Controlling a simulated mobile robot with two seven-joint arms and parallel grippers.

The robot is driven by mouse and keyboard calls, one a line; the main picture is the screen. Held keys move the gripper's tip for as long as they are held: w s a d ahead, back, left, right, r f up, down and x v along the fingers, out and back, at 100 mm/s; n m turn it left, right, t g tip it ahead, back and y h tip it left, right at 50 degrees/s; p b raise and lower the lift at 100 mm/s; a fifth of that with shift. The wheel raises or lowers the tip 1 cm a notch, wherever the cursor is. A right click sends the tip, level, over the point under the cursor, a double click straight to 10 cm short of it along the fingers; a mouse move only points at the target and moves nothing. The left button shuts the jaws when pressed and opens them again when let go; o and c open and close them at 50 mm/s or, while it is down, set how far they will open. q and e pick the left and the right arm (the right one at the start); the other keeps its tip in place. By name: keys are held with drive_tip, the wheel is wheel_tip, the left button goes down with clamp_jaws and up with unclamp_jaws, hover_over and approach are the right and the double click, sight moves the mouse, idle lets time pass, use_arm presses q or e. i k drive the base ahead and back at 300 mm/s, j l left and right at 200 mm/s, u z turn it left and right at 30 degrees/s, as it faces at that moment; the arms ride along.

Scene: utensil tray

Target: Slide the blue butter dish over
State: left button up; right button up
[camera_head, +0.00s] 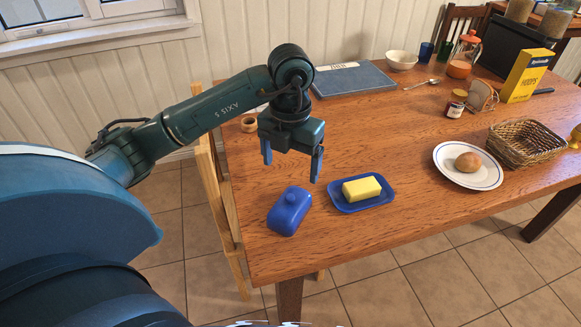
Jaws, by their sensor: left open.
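A blue butter dish lid (289,211) with a round knob lies on the wooden table near its left front corner. To its right is the blue butter dish base (343,208), a shallow tray with a yellow block of butter (361,189) on it. The lid and the base are apart. My left gripper (291,166) is open and empty, pointing down above the table, behind the lid and the base in the picture. My right gripper is not in view.
A white plate with a bun (440,160), a wicker basket (522,152) and a jar (455,104) are to the right. A grey-blue board (350,80) lies at the back. A wooden chair (218,190) stands at the left edge. The front middle of the table (400,225) is clear.

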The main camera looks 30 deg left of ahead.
sight(350, 194)
drive_tip(key=k, duration=1)
